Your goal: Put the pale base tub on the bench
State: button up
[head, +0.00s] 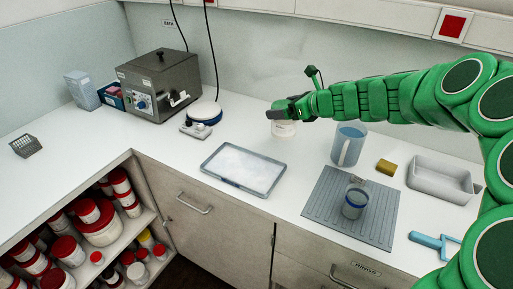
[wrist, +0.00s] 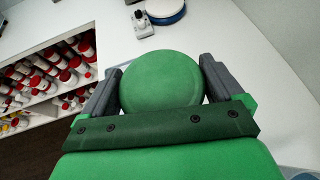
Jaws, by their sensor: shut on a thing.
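The pale tub (head: 284,129) is at the back of the white bench (head: 245,131), right of the round white device. My gripper (head: 288,110) is shut on it from above and covers its upper part. In the wrist view a round green disc (wrist: 160,82), seemingly the tub's lid, fills the space between the two grey fingers of my gripper (wrist: 158,85). The pale side of the tub is hidden there. I cannot tell whether its bottom touches the bench or hangs just above it.
A shallow tray (head: 245,169) lies in front of the tub. A blue-grey jug (head: 348,146), yellow sponge (head: 386,167) and grey ribbed mat (head: 336,219) with a small cup (head: 355,203) are to the right. A metal machine (head: 159,86) stands left. Bench around the tub is clear.

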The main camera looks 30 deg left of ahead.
jog(key=shift+w+a+f, duration=0.25)
jog(key=shift+w+f, duration=0.1)
jog(key=shift+f, duration=0.05)
jog(key=shift+w+a+f, duration=1.25)
jog(key=shift+w+f, duration=0.55)
jog(key=shift+f, duration=0.3)
jog(key=shift+w+a+f, duration=1.25)
jog(key=shift+w+f, duration=0.55)
jog(key=shift+f, duration=0.25)
jog(key=shift+w+a+f, duration=1.25)
jog(key=shift+w+f, duration=0.55)
jog(key=shift+f, duration=0.3)
jog(key=shift+f, duration=0.15)
jog(key=o, duration=0.9)
jog(key=shift+o, duration=0.2)
